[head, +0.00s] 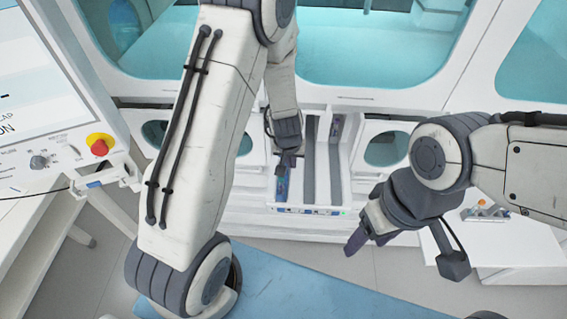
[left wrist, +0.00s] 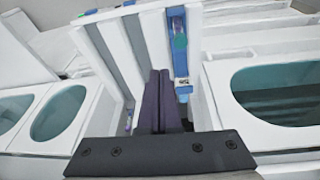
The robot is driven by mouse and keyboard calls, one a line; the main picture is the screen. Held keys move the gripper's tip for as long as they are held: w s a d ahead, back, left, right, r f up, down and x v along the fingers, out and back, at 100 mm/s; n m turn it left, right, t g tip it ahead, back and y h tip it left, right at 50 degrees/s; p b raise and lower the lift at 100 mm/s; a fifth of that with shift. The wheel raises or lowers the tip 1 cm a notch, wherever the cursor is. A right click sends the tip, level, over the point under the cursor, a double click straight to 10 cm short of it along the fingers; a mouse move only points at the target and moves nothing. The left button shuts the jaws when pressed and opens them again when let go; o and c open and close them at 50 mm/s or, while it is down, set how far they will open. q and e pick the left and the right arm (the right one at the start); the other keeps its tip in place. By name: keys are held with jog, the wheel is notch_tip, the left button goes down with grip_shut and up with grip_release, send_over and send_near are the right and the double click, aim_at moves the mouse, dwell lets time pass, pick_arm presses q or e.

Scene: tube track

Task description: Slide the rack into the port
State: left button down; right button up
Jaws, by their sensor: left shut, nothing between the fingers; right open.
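The port (head: 309,209) is a white unit with parallel grey lanes and small lights on its front edge. A narrow rack with blue parts (head: 281,187) lies in its leftmost lane in the head view. In the left wrist view this rack (left wrist: 181,62) stands right of the fingers, with a coloured tube and a small label. My left gripper (head: 286,160) is over that lane, at the rack's far end. Its dark fingers (left wrist: 160,100) are shut and empty beside the rack; contact is unclear. My right gripper (head: 358,240) is open and empty, away from the port at the lower right.
A control panel with a red button (head: 99,147) stands at the left. A white table (head: 505,243) with a small orange-and-grey item (head: 485,211) is at the right. A blue surface (head: 290,285) lies in front.

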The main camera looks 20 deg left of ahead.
pick_arm(q)
jog(key=shift+n+y, duration=0.4)
jog(key=w+a+f, duration=0.1)
jog(key=f, duration=0.2)
jog(key=a+f+b, duration=0.1)
jog(key=a+f, duration=0.1)
jog(key=f, duration=0.2)
jog(key=w+a+f, duration=0.1)
jog(key=f, duration=0.2)
jog(key=shift+w+a+f+b, duration=0.15)
jog(key=shift+w+f+b, duration=0.1)
jog(key=shift+w+b, duration=0.1)
jog(key=shift+w+f, duration=0.2)
jog(key=shift+f, duration=0.4)
jog(key=shift+a, duration=0.1)
